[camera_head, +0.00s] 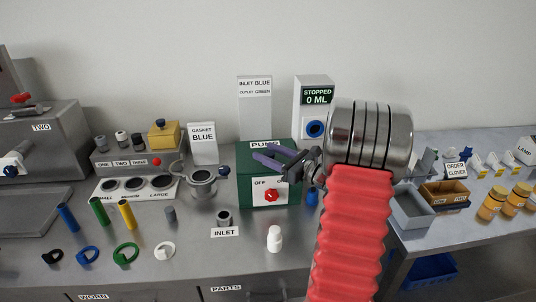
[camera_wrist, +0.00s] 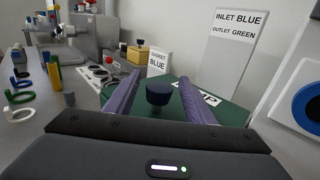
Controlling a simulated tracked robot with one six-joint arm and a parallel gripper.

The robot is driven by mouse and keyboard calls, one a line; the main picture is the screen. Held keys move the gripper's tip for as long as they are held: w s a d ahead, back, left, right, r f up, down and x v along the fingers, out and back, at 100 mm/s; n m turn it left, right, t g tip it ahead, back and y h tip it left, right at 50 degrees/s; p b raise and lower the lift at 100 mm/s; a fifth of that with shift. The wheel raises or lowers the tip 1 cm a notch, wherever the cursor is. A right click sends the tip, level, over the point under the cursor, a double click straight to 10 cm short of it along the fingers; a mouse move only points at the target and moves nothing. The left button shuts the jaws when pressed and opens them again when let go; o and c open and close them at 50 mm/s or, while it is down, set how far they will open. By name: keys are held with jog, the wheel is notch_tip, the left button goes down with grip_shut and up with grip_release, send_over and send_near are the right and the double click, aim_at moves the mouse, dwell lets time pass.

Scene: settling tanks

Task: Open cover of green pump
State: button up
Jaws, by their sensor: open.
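The green pump (camera_head: 246,186) is a box on the bench, with a red switch (camera_head: 271,195) beside the word OFF on its front. Its green cover (camera_wrist: 232,113) lies flat and closed on top, with a PUMP label partly behind my right finger in the wrist view. A dark blue round knob (camera_wrist: 158,94) stands up from the cover. My gripper (camera_head: 263,155) is over the pump's top with its purple fingers apart. In the wrist view, the knob is between the open fingers of my gripper (camera_wrist: 160,77), with a gap on each side. The knob is hidden in the head view.
A steel flanged vessel (camera_head: 203,183) stands just left of the pump. Upright signs, one reading GASKET BLUE (camera_head: 203,140) and one INLET BLUE, OUTLET GREEN (camera_head: 255,110), stand behind. A STOPPED 0 ML panel (camera_head: 317,97) is behind right. A white bottle (camera_head: 274,238) stands in front.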

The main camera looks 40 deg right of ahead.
jog(key=shift+c, duration=0.5)
grip_shut()
jog(key=shift+a, duration=0.1)
jog(key=shift+r, duration=0.1)
jog(key=shift+r, duration=0.1)
